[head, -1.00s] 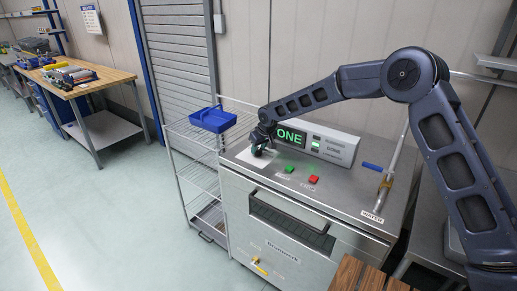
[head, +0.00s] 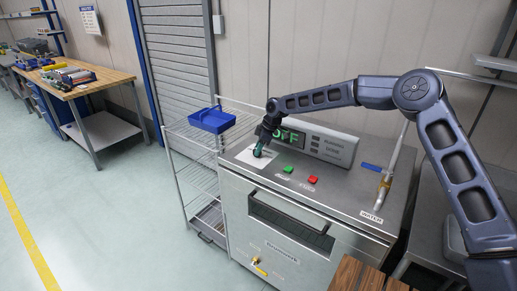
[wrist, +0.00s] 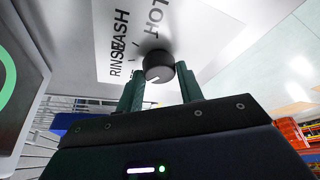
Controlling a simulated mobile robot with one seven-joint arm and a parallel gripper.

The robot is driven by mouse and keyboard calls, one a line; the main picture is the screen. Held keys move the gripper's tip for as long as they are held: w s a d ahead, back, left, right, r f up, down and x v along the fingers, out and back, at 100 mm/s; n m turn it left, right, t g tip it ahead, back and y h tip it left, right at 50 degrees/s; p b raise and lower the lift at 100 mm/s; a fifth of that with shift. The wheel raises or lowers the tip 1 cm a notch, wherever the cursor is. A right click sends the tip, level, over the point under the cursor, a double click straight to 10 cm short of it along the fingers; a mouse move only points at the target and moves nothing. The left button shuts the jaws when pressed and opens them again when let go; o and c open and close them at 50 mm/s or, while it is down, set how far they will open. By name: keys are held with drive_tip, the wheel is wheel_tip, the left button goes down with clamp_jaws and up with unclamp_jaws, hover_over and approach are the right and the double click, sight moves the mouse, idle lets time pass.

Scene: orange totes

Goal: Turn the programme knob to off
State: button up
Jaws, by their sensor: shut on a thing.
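The programme knob (wrist: 158,66) is a dark round knob with a white pointer mark, on a white label plate (wrist: 110,40) in the wrist view. RINSE and WASH are printed beside it. My gripper (wrist: 159,78) has its green fingers on either side of the knob, shut on it. In the head view my gripper (head: 259,151) is down at the plate on the machine's top, and the knob is hidden there.
A green button (head: 288,169) and a red button (head: 312,179) sit on the machine's steel top (head: 345,196), right of my gripper. A blue tote (head: 212,119) stands on the wire rack to the left. An upright pipe (head: 391,165) stands at the right.

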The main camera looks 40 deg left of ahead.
drive_tip(key=shift+w+f+n+g+h, duration=0.1)
drive_tip(key=shift+n+g+h, duration=0.2)
drive_tip(key=shift+n, duration=0.8)
drive_tip(key=o, duration=1)
drive_tip(key=v, duration=1)
drive_tip(key=shift+w+r, duration=0.1)
drive_tip(key=shift+r, duration=0.3)
drive_tip(key=shift+d, duration=0.15)
